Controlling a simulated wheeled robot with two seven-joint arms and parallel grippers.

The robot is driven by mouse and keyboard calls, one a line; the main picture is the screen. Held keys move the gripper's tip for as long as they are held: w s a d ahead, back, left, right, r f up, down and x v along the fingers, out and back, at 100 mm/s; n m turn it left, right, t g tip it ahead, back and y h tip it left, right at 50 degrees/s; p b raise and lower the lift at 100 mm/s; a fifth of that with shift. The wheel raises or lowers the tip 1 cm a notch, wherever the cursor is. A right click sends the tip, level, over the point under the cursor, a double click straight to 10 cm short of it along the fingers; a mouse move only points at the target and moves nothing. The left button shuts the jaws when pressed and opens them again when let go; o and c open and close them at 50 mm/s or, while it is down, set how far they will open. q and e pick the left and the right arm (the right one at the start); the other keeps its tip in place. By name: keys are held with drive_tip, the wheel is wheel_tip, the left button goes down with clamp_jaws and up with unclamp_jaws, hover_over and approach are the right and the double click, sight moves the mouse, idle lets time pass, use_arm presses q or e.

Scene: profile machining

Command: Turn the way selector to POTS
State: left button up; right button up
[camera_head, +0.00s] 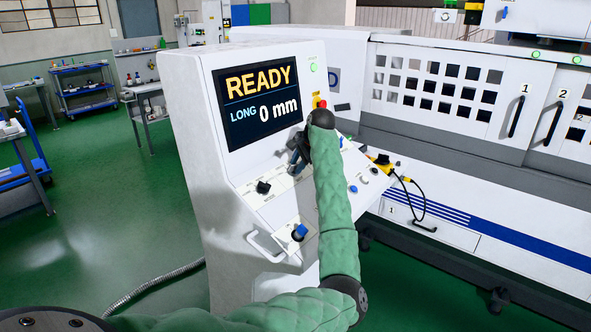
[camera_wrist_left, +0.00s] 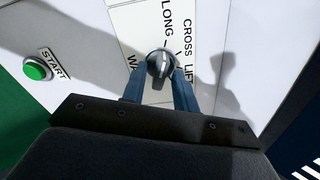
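The way selector is a small grey knob with a raised pointer bar (camera_wrist_left: 159,66), on a white plate lettered LONG, CROSS and LIFT; part of a word starting "WA" shows beside it. No POTS lettering can be read. My left gripper (camera_wrist_left: 160,86) has its two blue fingers on either side of the knob, apart, with the pointer bar between them; firm contact cannot be seen. In the head view the left gripper (camera_head: 299,152) is at the console's sloping panel, and my arm hides the knob. The console screen (camera_head: 258,104) reads READY, LONG 0 mm. My right gripper is out of view.
A green START button (camera_wrist_left: 35,70) lies left of the knob in the wrist view. On the panel are a black knob (camera_head: 263,187), a blue-capped switch (camera_head: 299,232) and a red emergency stop (camera_head: 320,102). A white machine with numbered doors (camera_head: 440,95) stands behind on the right.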

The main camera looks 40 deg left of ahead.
use_arm(q)
clamp_jaws()
drive_tip(key=shift+f+m+b, duration=0.1)
drive_tip(key=shift+m+b, duration=0.35)
drive_tip(key=shift+m, duration=0.45)
drive_tip(key=shift+m+b, duration=0.35)
drive_tip(key=shift+m, duration=1.05)
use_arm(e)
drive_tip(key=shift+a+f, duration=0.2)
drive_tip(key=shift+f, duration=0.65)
use_arm(q)
drive_tip(key=shift+m+b, duration=0.3)
drive_tip(key=shift+m, duration=2)
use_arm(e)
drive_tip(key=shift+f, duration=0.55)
use_arm(q)
drive_tip(key=shift+b, duration=0.3)
